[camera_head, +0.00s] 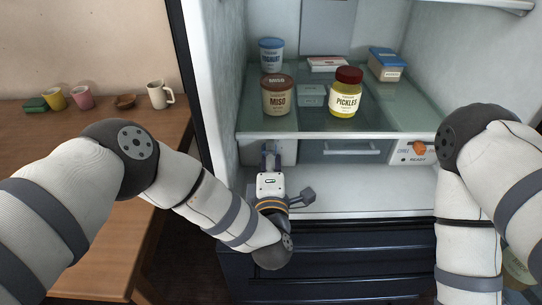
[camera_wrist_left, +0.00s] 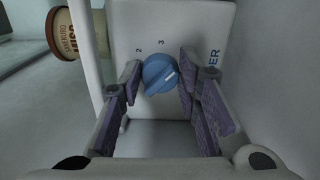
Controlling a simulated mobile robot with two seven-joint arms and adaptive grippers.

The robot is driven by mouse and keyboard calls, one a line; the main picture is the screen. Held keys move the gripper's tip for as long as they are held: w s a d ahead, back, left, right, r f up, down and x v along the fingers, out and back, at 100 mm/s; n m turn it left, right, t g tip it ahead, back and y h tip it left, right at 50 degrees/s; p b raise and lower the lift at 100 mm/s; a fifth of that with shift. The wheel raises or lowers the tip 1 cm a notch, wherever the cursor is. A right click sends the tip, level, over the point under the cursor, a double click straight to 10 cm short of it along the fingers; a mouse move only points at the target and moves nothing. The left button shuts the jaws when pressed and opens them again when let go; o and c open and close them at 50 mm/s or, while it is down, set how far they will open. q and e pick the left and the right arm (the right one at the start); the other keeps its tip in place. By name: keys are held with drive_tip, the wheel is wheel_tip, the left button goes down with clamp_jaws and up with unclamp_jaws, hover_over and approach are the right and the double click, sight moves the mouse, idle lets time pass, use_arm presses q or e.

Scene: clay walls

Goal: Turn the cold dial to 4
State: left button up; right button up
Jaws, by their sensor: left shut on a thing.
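The blue dial (camera_wrist_left: 160,73) sits on a white panel (camera_wrist_left: 190,25) and shows in the left wrist view. The numerals 2 and 3 are legible above it; no 4 can be made out. A pale line on the dial's face slants up to the right, toward the right finger. My left gripper (camera_wrist_left: 160,78) is shut on the dial, one finger on each side. In the head view my left gripper (camera_head: 270,156) reaches in under the glass shelf and largely hides the dial. My right gripper is out of view.
The glass shelf (camera_head: 310,122) above holds a miso tub (camera_head: 277,96), a pickles jar (camera_head: 345,95), a yoghurt tub (camera_head: 271,55) and boxes. A drawer (camera_head: 340,150) is right of my gripper. An orange knob (camera_head: 418,148) is further right. The fridge wall stands close on the left.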

use_arm(q)
drive_tip(key=shift+m, duration=0.3)
drive_tip(key=o, duration=1.1)
drive_tip(key=s, duration=1.2)
